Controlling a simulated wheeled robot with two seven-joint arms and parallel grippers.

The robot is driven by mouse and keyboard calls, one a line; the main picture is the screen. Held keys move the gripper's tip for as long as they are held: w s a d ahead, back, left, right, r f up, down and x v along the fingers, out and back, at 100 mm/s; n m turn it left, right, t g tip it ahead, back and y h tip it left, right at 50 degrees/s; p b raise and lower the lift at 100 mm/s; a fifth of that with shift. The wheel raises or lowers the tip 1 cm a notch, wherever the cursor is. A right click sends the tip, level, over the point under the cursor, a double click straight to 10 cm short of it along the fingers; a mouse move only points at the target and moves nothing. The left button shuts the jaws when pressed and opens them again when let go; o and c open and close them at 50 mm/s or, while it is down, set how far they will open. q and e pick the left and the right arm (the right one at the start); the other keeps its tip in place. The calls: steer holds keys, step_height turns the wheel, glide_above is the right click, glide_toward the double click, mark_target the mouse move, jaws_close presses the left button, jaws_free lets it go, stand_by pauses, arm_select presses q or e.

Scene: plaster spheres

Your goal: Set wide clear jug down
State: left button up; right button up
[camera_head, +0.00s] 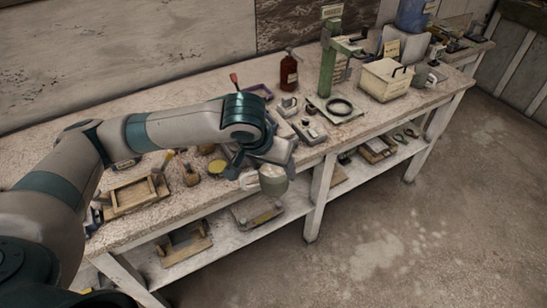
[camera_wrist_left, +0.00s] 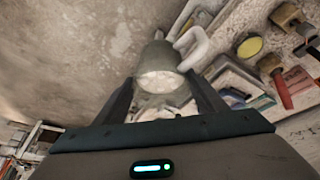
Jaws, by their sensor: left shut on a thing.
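The wide clear jug (camera_head: 273,181) looks greyish and see-through in the head view. It is at the front edge of the workbench, partly hidden by my left gripper (camera_head: 258,168). In the left wrist view the jug (camera_wrist_left: 158,62) is between the two fingers of my left gripper (camera_wrist_left: 160,88), which is shut on it. Its pale handle (camera_wrist_left: 194,48) sticks out to the right there. In the head view the jug appears over or just beyond the bench edge; I cannot tell its height exactly. My right gripper is not in view.
The speckled workbench (camera_head: 190,121) holds a wooden frame (camera_head: 136,196), a yellow-topped tin (camera_head: 217,167), a brown bottle (camera_head: 288,70), a green stand (camera_head: 327,62) and a cream box (camera_head: 386,80). A lower shelf (camera_head: 275,222) carries trays. Open floor (camera_head: 400,240) lies in front.

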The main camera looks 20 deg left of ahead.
arm_select(q)
steer(key=s+f+b, duration=0.2)
steer(key=s+f, duration=0.1)
steer(key=f, duration=0.7)
steer(key=shift+a+f, duration=0.15)
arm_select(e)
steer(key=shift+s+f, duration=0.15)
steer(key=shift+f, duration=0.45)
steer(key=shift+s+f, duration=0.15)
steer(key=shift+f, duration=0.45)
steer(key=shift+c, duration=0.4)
